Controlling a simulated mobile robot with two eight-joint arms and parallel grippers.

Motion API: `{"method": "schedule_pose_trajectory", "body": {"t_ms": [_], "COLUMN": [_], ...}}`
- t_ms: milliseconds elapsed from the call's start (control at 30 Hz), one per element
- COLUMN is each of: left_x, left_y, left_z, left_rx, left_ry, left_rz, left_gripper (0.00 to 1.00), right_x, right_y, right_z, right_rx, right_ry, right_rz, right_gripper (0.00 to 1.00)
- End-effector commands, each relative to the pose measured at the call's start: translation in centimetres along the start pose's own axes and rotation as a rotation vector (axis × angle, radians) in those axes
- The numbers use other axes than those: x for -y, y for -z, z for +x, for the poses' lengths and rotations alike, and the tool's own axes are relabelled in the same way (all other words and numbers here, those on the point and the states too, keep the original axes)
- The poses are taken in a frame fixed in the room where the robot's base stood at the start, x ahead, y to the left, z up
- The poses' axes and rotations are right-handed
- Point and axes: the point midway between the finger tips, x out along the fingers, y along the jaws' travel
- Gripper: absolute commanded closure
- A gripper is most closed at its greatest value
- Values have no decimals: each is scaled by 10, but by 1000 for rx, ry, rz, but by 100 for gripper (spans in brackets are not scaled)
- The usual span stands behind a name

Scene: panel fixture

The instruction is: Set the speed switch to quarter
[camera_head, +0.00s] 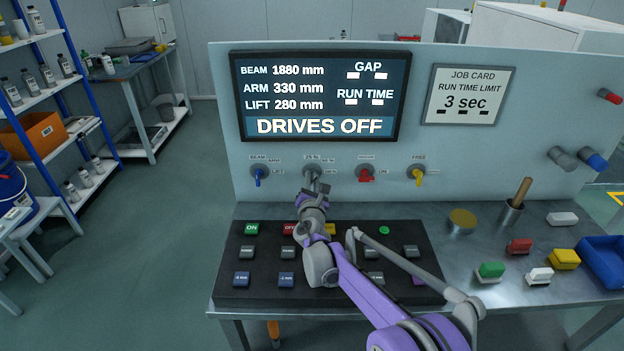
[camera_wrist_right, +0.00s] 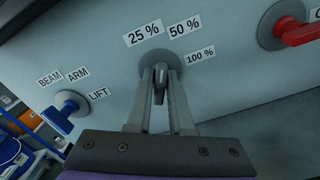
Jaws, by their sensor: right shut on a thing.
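The speed switch (camera_wrist_right: 160,84) is a grey knob on a round plate on the upright panel, with labels 25 %, 50 % and 100 % around its top and right side. My right gripper (camera_wrist_right: 160,75) is shut on its handle, one finger on each side. In the head view my right gripper (camera_head: 312,181) reaches up to the panel and hides most of the switch. Which label the handle points to is hard to tell. My left gripper is not in view.
A blue BEAM/ARM/LIFT knob (camera_head: 258,175) is left of the switch. A red switch (camera_head: 366,174) and a yellow FREE switch (camera_head: 418,175) are to its right. The screen (camera_head: 325,97) reads DRIVES OFF. A black button board (camera_head: 260,293) lies under my right arm.

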Motion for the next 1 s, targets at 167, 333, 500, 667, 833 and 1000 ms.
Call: {"method": "schedule_pose_trajectory", "body": {"t_ms": [167,333,500,667,833,1000], "left_x": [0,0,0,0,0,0], "left_y": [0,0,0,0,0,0], "left_z": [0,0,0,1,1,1], "left_rx": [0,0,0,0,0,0], "left_ry": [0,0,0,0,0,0], "left_rz": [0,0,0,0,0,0], "left_gripper": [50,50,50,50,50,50], "right_x": [0,0,0,0,0,0], "right_y": [1,1,1,1,1,1], "right_z": [0,0,0,0,0,0], "right_rx": [-1,-1,-1,-1,-1,-1], "right_ry": [0,0,0,0,-1,-1], "right_rz": [-159,-291,-390,-452,-486,-497], "right_gripper": [100,100,100,100,100,100]}}
